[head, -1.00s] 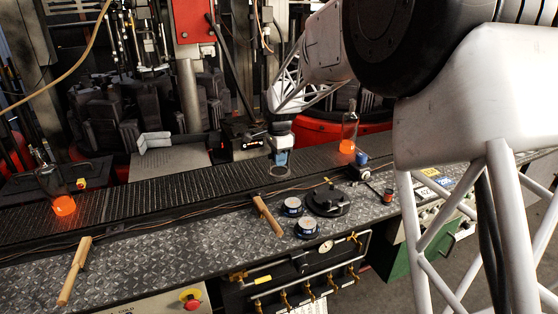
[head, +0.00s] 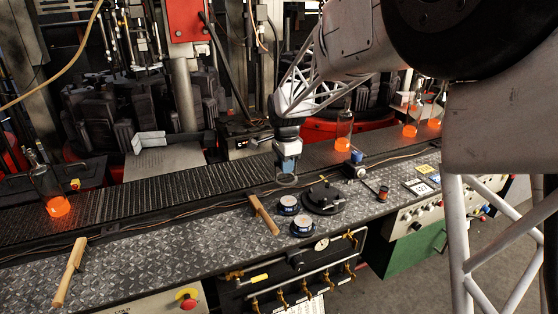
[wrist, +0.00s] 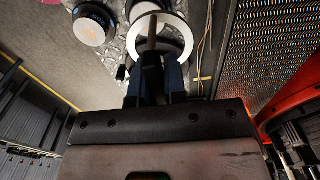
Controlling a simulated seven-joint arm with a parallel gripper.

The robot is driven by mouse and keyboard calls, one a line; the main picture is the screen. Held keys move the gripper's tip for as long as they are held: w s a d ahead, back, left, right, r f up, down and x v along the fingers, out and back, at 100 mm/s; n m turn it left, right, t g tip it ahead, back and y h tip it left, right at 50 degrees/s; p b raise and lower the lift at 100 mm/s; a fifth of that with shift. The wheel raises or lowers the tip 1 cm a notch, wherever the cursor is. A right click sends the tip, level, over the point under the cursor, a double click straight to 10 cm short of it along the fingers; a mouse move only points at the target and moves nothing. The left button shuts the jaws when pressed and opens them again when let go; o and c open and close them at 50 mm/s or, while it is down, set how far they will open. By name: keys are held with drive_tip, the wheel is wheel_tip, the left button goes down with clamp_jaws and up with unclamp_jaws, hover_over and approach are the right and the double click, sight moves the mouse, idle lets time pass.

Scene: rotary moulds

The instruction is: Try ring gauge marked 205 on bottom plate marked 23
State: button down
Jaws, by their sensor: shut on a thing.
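My gripper (head: 287,166) is shut on the handle of a pale, thin ring gauge (head: 287,181) and holds it above the belt's near edge. In the wrist view the ring (wrist: 188,38) shows as a white annulus beyond the fingers (wrist: 155,78); its mark cannot be read. Two round plates with blue rims lie on the checkered metal bench, one behind (head: 288,202) and one in front (head: 303,226). They are right of and nearer than the ring, apart from it. Which is marked 23 I cannot tell.
A black disc with a knob (head: 324,199) lies right of the plates. Wooden-handled tools (head: 265,216) (head: 69,272) lie on the bench. Glowing bottles (head: 56,205) (head: 343,141) stand on the dark conveyor (head: 190,186). Number cards (head: 418,187) lie at right.

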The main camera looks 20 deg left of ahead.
drive_tip(key=shift+s+d, duration=0.65)
drive_tip(key=shift+d, duration=0.15)
drive_tip(key=shift+f, duration=0.1)
hover_over(289, 200)
drive_tip(key=shift+s+f, duration=0.15)
drive_tip(key=shift+f, duration=2.55)
drive_tip(key=shift+f, duration=0.7)
idle(1.1)
drive_tip(key=shift+r, duration=0.45)
drive_tip(key=shift+r, duration=0.35)
drive_tip(key=shift+r, duration=1.05)
drive_tip(key=shift+r, duration=0.65)
